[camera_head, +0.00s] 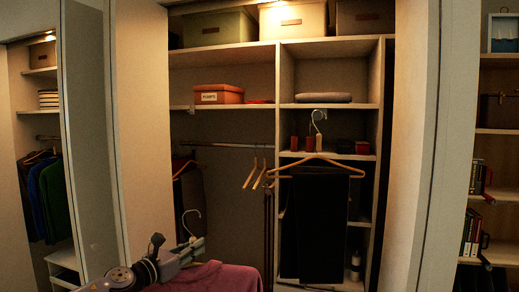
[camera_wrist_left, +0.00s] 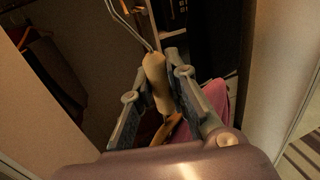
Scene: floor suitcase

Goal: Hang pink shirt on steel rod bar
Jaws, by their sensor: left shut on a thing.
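The pink shirt (camera_head: 215,277) is at the bottom of the head view, on a hanger (camera_head: 191,222) whose pale metal hook points up. My left gripper (camera_head: 190,247) is shut on the hanger's neck, just below the hook. In the left wrist view, the wooden neck (camera_wrist_left: 158,85) sits between the fingers, with pink cloth (camera_wrist_left: 214,95) behind them. The steel rod bar (camera_head: 225,144) runs across the closet, above and beyond my gripper; the hook is apart from it in the picture. The shirt's lower part is cut off. My right gripper is not in view.
Two empty wooden hangers (camera_head: 256,176) hang from the rod near its right end. Black trousers (camera_head: 316,225) on a hanger are to their right. Dark clothing (camera_head: 188,190) hangs at the rod's left. White frames (camera_head: 412,150) border the opening. The rod's middle is clear.

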